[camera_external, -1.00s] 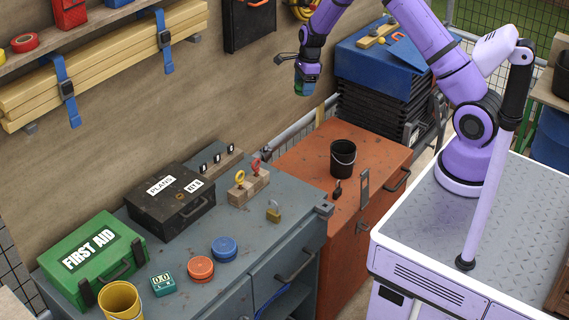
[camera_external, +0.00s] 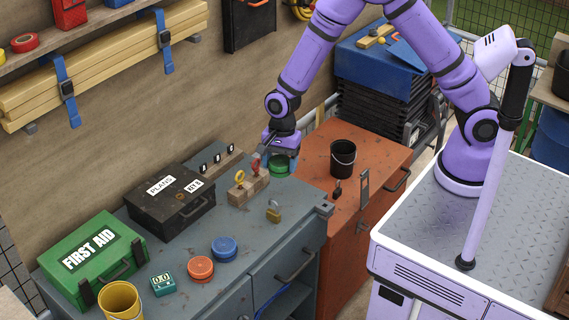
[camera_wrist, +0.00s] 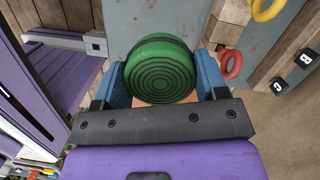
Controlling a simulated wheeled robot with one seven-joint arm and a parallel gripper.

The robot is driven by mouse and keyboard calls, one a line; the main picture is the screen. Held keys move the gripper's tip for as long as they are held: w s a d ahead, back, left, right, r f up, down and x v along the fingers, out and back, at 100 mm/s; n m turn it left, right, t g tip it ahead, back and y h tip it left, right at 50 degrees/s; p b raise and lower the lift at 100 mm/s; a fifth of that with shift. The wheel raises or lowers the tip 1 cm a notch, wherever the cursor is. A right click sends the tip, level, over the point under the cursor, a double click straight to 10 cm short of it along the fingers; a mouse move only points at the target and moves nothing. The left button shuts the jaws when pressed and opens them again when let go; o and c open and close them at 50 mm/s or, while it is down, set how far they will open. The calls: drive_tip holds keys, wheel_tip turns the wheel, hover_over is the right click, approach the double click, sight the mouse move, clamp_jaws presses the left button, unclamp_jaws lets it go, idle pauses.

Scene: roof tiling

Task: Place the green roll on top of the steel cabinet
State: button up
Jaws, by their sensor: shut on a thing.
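The green roll (camera_external: 279,166) is held in my gripper (camera_external: 281,158), over the back right end of the grey-blue steel cabinet (camera_external: 250,215). In the wrist view the green roll (camera_wrist: 160,70) sits between the blue fingertips of my gripper (camera_wrist: 162,85), its ringed round face towards the camera. The steel cabinet top (camera_wrist: 150,18) shows behind it. I cannot tell whether the roll touches the cabinet top. An orange-red roll (camera_external: 200,268) and a blue roll (camera_external: 224,248) lie on the steel cabinet near its front edge.
A wooden block with keys (camera_external: 247,187) stands close left of my gripper, with a brass padlock (camera_external: 273,211) in front. A black box (camera_external: 170,205), green first aid case (camera_external: 92,258) and yellow bucket (camera_external: 120,300) stand further left. An orange cabinet (camera_external: 315,160) with a black bucket (camera_external: 343,157) adjoins on the right.

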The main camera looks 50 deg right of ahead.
drive_tip(key=s+a+n, duration=0.3)
drive_tip(key=s+a, duration=0.1)
drive_tip(key=s, duration=0.4)
drive_tip(key=s+a+n, duration=0.2)
drive_tip(key=s+a, duration=0.2)
drive_tip(key=s, duration=0.3)
hover_over(248, 236)
drive_tip(key=shift+g, duration=0.3)
drive_tip(key=f, duration=0.6)
drive_tip(key=shift+d+f, duration=0.1)
drive_tip(key=shift+d, duration=0.15)
drive_tip(key=shift+w+a+f, duration=0.1)
drive_tip(key=shift+w+f, duration=0.1)
drive_tip(key=shift+f, duration=1.55)
drive_tip(key=shift+f, duration=0.1)
drive_tip(key=o, duration=1)
drive_tip(key=shift+c, duration=0.2)
